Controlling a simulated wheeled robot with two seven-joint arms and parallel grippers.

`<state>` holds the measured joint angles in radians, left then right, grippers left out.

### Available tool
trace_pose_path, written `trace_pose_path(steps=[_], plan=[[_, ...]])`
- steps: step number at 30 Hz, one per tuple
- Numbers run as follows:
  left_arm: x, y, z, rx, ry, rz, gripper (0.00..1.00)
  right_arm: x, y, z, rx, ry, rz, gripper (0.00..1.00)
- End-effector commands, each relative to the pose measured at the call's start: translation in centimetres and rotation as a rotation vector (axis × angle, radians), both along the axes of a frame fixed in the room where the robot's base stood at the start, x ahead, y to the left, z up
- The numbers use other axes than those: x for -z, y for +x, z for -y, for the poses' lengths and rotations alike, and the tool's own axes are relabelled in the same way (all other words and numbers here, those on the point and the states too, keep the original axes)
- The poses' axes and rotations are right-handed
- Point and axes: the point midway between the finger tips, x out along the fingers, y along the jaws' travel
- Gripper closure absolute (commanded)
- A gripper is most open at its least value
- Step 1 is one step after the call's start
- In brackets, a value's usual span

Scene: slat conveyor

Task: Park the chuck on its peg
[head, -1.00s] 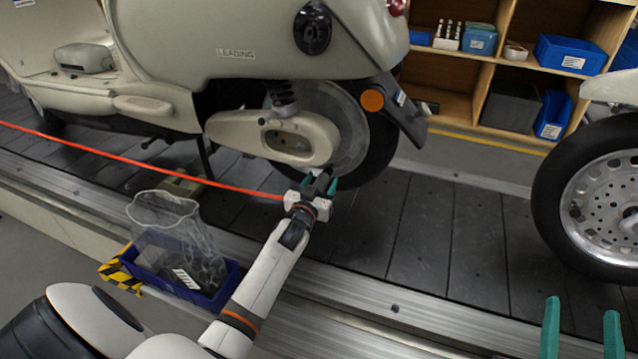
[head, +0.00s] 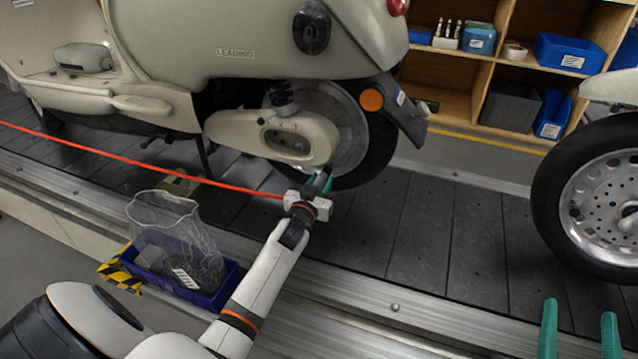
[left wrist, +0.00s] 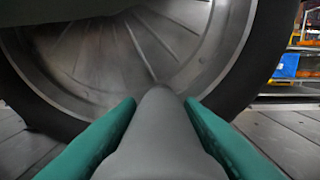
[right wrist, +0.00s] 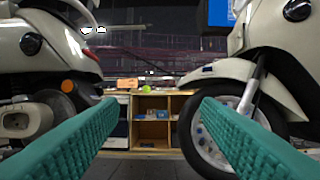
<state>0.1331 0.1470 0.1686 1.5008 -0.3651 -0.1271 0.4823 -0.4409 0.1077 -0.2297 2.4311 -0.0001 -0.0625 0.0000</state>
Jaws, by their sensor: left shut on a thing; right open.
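My left gripper (head: 322,183) is shut on a dark grey tapered piece, which I take to be the chuck (left wrist: 158,140). In the left wrist view it lies between the two green fingers and points at the scooter's rear wheel (left wrist: 130,45). In the head view, little of the chuck shows at the fingertips, just below that wheel. A red hose (head: 140,158) runs from the left edge to this gripper. My right gripper (head: 580,330) is open and empty at the lower right; its spread fingers also show in the right wrist view (right wrist: 160,125). I cannot make out the peg.
The grey-green scooter (head: 230,40) stands on the dark slat conveyor (head: 430,220). Another scooter's wheel (head: 600,205) is at the right. A blue bin with a clear liner (head: 215,295) sits by the rail at the left. Shelves (head: 455,75) stand behind. The slats between the wheels are clear.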

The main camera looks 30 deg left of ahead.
Motion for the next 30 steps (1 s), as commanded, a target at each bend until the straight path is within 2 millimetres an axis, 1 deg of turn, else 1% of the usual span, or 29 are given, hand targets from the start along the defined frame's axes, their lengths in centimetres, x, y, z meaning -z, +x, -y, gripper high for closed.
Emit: trace_pose_path(steps=[1,12,19,30], plan=[[-2.1,0.9,-0.3,-0.001,0.008,0.036,1.0,0.1,0.1,0.0,0.0,-0.004,-0.014,0.42],[-2.1,0.2,0.1,0.003,0.01,0.036,1.0,1.5,0.6,0.1,0.006,-0.03,-0.108,0.42],[-2.1,-0.2,0.3,0.005,0.01,0.037,1.0,2.6,0.5,0.2,0.01,-0.045,-0.173,0.42],[-2.1,-0.9,0.6,0.005,0.009,0.037,1.0,3.8,0.7,0.4,0.014,-0.069,-0.26,0.42]])
